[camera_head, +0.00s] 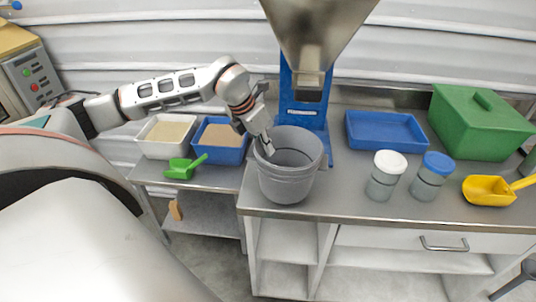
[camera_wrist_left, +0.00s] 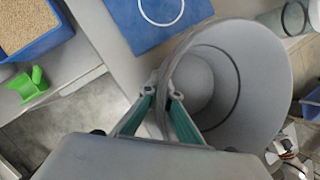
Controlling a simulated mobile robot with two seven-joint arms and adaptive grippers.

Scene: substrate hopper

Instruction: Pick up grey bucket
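The grey bucket (camera_head: 287,184) stands upright near the front edge of the grey bench, with its open top facing up. It looks empty. My left gripper (camera_head: 267,150) reaches down to the left side of its rim. In the left wrist view, the fingers (camera_wrist_left: 162,95) straddle the wall of the bucket (camera_wrist_left: 255,115), one outside and one inside. They are close together with the wall between them and look shut on it.
A blue hopper stand (camera_head: 302,100) is right behind the bucket. White (camera_head: 150,149) and blue (camera_head: 228,157) bins and a green scoop (camera_head: 181,171) are left. Two jars (camera_head: 384,185), a blue tray (camera_head: 385,130), a green box (camera_head: 475,130) and a yellow scoop (camera_head: 487,190) are right.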

